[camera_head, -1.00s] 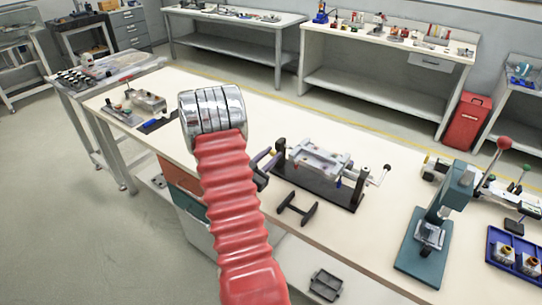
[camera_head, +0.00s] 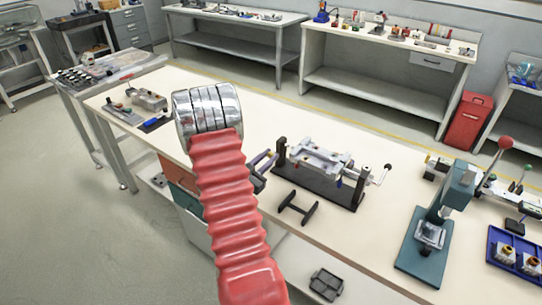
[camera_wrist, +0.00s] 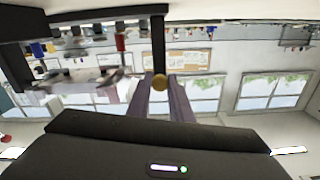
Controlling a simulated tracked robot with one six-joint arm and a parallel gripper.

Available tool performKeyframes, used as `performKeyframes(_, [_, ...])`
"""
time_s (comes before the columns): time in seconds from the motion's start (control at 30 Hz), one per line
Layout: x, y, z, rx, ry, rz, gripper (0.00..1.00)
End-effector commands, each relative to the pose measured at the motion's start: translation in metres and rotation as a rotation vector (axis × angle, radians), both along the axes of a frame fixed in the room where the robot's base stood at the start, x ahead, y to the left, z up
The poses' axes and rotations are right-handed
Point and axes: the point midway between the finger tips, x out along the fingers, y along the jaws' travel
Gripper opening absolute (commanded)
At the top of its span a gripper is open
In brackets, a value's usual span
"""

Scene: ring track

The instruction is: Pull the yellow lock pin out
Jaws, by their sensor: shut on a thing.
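My gripper (camera_head: 268,162) is at the left end of a fixture with a black base (camera_head: 330,188) and a pale metal cradle (camera_head: 318,158) between black end posts. The pin's shaft is hidden behind the knob. In the head view the pin cannot be made out.
A crank handle (camera_head: 381,175) is at the fixture's right end. A small black stand (camera_head: 298,208) lies in front of it. A teal press (camera_head: 432,235) and a blue tray (camera_head: 512,262) stand to the right. Bench space behind the fixture is clear.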

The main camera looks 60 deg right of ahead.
Motion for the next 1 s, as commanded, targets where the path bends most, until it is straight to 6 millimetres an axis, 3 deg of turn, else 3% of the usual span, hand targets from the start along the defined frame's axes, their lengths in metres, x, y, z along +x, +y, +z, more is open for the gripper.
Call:
performKeyframes(0.2, [0.000, 0.003, -0.001, 0.003, 0.004, 0.000, 0.00])
performKeyframes(0.23, [0.000, 0.003, -0.001, 0.003, 0.004, 0.000, 0.20])
performKeyframes(0.37, [0.000, 0.003, -0.001, 0.003, 0.004, 0.000, 0.30])
performKeyframes(0.73, [0.001, 0.006, -0.001, 0.002, 0.003, 0.002, 0.30])
performKeyframes(1.0, [0.007, 0.037, -0.001, 0.002, 0.003, 0.004, 0.30])
